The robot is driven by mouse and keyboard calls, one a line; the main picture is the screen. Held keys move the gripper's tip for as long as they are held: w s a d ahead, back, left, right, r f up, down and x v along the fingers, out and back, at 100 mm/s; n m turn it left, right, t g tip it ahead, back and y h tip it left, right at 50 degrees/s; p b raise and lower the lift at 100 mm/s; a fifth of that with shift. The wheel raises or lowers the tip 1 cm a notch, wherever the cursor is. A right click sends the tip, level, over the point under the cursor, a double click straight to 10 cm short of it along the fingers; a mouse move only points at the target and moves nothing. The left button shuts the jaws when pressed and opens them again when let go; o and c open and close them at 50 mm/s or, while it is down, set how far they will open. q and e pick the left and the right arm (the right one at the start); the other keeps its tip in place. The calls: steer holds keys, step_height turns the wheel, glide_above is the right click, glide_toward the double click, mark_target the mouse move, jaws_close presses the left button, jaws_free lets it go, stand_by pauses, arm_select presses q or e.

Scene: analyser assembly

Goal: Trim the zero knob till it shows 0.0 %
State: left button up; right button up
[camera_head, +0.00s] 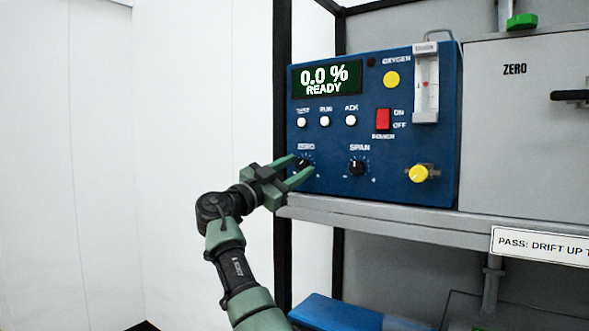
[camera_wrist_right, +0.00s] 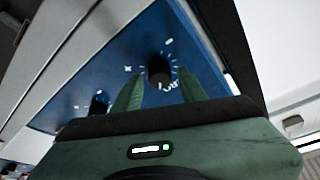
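The zero knob (camera_head: 303,163) is a small black dial at the lower left of the blue analyser (camera_head: 395,175). The display (camera_head: 326,79) reads "0.0 %" and "READY". My right gripper (camera_head: 302,166) is at the zero knob, its green fingers spread one on each side. In the right wrist view the zero knob (camera_wrist_right: 159,70) shows between the fingertips (camera_wrist_right: 160,75), with visible gaps beside it. The fingers look open and not closed on it. My left gripper is not in view.
The span knob (camera_head: 357,167) is just right of the zero knob. A yellow knob (camera_head: 419,173), a red power switch (camera_head: 383,119) and white buttons (camera_head: 325,121) are on the same panel. Room to the left is clear.

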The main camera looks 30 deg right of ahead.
steer(key=shift+d, duration=0.15)
steer(key=shift+f, duration=0.1)
steer(key=shift+a+f+b, duration=0.15)
steer(key=shift+a+b, duration=0.15)
steer(key=shift+a, duration=0.15)
steer(key=b+v, duration=0.2)
steer(key=v, duration=0.5)
steer(key=shift+b, duration=0.4)
steer(key=shift+d, duration=0.1)
